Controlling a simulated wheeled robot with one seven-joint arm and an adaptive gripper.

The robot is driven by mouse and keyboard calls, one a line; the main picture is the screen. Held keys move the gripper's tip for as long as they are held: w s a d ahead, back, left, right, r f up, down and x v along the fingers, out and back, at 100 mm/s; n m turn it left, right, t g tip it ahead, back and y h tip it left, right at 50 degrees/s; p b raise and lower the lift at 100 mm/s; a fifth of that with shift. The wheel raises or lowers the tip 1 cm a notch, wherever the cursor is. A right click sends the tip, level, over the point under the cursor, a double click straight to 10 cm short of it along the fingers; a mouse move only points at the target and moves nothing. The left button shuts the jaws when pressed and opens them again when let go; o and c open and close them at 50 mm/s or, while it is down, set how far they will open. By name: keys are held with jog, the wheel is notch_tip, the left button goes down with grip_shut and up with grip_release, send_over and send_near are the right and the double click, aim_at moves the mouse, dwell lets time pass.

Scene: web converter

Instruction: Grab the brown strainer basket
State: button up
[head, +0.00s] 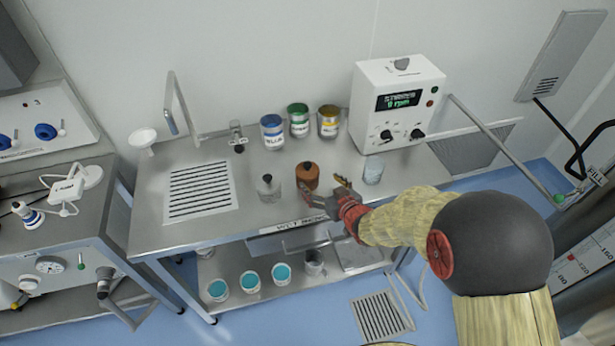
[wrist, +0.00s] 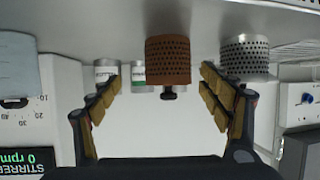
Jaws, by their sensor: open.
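The brown strainer basket (head: 307,176) stands upright near the front edge of the steel bench, with a dark knob on top. In the wrist view, which looks upside down, the perforated brown basket (wrist: 168,60) appears between the two fingers and beyond their tips. My gripper (head: 323,187) is open just right of and in front of the basket in the head view. In the wrist view my gripper (wrist: 161,76) shows gaps on both sides of the basket, and nothing is held.
A grey strainer basket (head: 268,188) stands close left of the brown one; it also shows in the wrist view (wrist: 245,58). A clear beaker (head: 373,170) stands to the right. Blue (head: 272,132), green (head: 299,121) and yellow (head: 328,122) cans and a stirrer box (head: 397,103) stand behind.

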aim_at(307, 177)
jog(key=shift+a+f, duration=0.4)
jog(key=shift+f, duration=0.05)
jog(key=shift+w+a+f+y, duration=0.2)
jog(key=shift+w+f+y, duration=0.05)
jog(key=shift+y, duration=0.05)
jog(key=b+x, duration=0.2)
jog(key=x, duration=0.4)
jog(key=shift+w+a, duration=0.3)
jog(key=shift+w, duration=0.05)
jog(key=shift+c, duration=1.1)
jog(key=c, duration=1.1)
